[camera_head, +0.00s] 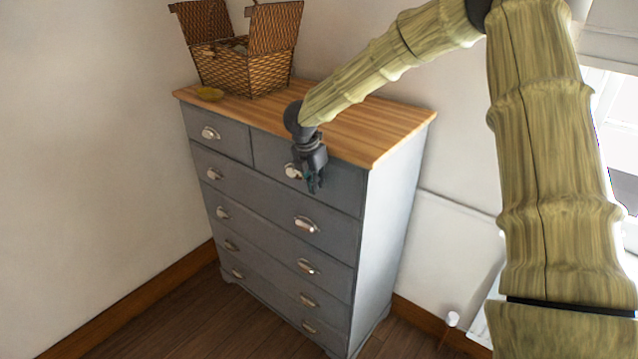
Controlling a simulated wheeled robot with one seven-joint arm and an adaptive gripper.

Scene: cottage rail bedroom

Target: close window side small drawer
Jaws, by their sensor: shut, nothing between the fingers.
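A grey chest of drawers (399,219) with a wooden top stands against the wall. Its top row has two small drawers. The right small drawer (338,185), on the window side, looks flush or nearly flush with the front; a small gap cannot be told. Its metal cup handle (292,171) is partly hidden by my gripper. My gripper (314,188) is shut and empty, pointing down in front of this drawer, just right of the handle. Whether it touches the drawer front cannot be told. The left small drawer (228,138) looks shut.
The window (618,130) is at the right edge. Wide drawers below look shut. Dark wooden floor (150,318) shows at the lower left.

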